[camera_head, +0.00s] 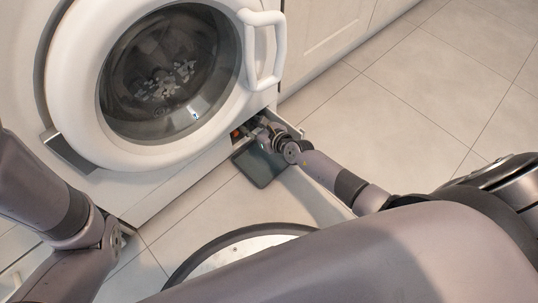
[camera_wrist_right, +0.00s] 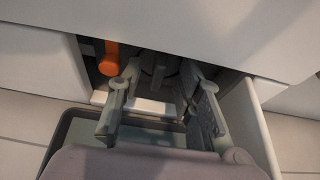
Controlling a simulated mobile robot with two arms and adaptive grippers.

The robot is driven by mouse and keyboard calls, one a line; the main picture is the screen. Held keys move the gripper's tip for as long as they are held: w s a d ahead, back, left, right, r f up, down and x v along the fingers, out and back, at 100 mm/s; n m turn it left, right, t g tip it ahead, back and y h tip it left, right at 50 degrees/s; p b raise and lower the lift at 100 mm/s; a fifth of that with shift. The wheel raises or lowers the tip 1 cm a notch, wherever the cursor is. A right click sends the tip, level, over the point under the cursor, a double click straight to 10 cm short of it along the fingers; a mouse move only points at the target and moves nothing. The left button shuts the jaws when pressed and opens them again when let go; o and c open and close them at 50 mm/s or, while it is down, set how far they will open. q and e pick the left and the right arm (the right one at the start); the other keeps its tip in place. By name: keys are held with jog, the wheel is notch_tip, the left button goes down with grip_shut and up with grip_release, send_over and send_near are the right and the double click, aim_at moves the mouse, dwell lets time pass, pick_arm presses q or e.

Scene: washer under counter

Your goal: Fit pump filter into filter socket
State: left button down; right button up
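The washer's low service opening (camera_wrist_right: 95,82) is at the bottom front of the machine. Inside it, in the right wrist view, a grey round part with an upright grip, which looks like the pump filter (camera_wrist_right: 158,76), shows in shadow. The socket behind it is hidden, so I cannot tell how far in it sits. My right gripper (camera_wrist_right: 160,72) reaches into the opening, its fingers apart on either side of the grip with visible gaps. In the head view, this gripper (camera_head: 258,130) is small and partly hidden. My left arm enters at the left; its gripper is out of view.
An orange part (camera_wrist_right: 109,60) is left of the fingers inside the opening. A dark-rimmed tray (camera_head: 258,166) lies on the floor below. A light flap or panel (camera_wrist_right: 250,122) stands close to the right of my gripper. The washer's round door (camera_head: 170,75) is above. Tiled floor is clear to the right.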

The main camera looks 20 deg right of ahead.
jog(key=v, duration=1.2)
